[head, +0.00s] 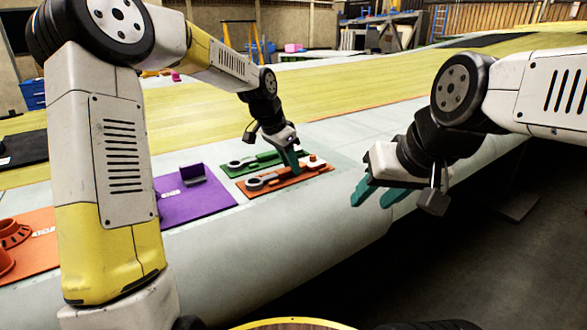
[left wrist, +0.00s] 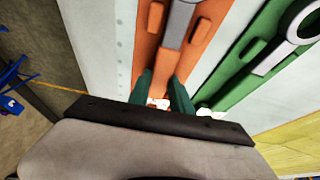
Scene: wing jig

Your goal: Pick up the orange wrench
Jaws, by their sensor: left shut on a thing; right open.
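The orange wrench (head: 262,181) lies along an orange board (head: 246,193), its grey ring end toward the left. In the left wrist view the wrench (left wrist: 178,25) has a grey shank running into an orange handle between raised orange blocks. My left gripper (head: 291,160) is down at the handle. Its green fingers (left wrist: 162,90) stand on either side of the handle and are shut on it. The wrench still appears to lie at the board; any gap under it cannot be seen. My right gripper (head: 378,193) is open and empty, right of the board, beyond the wing's near edge.
A green board (head: 238,164) with another wrench lies just behind the orange one. A purple mat (head: 205,203) with a small bracket lies to the left. Another orange mat (head: 38,250) with round parts is further left. The pale wing surface is bare right of the boards.

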